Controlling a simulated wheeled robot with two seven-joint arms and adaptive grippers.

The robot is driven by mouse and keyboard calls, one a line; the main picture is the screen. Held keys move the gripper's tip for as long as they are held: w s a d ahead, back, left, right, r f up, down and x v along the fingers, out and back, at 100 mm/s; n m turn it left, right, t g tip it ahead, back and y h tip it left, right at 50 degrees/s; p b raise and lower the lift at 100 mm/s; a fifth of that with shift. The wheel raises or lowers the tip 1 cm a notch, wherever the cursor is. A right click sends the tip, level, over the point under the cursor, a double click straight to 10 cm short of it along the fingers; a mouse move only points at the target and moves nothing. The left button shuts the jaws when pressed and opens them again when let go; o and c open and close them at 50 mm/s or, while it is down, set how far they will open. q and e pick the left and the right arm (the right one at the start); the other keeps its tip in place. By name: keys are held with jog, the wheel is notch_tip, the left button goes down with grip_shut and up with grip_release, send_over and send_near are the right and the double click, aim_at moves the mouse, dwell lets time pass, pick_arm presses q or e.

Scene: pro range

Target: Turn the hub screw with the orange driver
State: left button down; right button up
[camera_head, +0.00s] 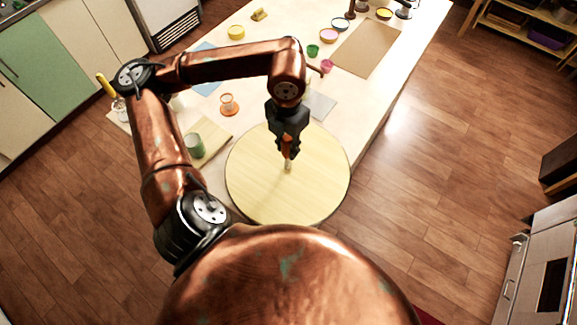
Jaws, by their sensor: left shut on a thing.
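My left gripper (288,141) points down over the round pale wooden disc (255,180) and is shut on the orange driver (286,155). The driver stands roughly upright, with its lower end at a small pale hub (288,167) near the middle of the disc. The hub screw itself is too small or hidden to make out, and I cannot tell whether the driver's tip touches it. My right gripper is not in view.
The disc lies at the near end of a long pale counter. A green cup (194,145) on a board and an orange-and-white item (228,104) stand to the left. Small coloured bowls (328,35) and a brown mat (366,48) lie farther back.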

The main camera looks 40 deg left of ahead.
pick_arm(q)
jog(key=shift+w+f+m+b, duration=0.15)
jog(key=shift+m+b, duration=0.3)
jog(key=shift+m, duration=1.15)
jog(key=m+b, duration=0.2)
jog(key=m, duration=0.1)
jog(key=shift+m, duration=1)
jog(key=shift+r, duration=0.25)
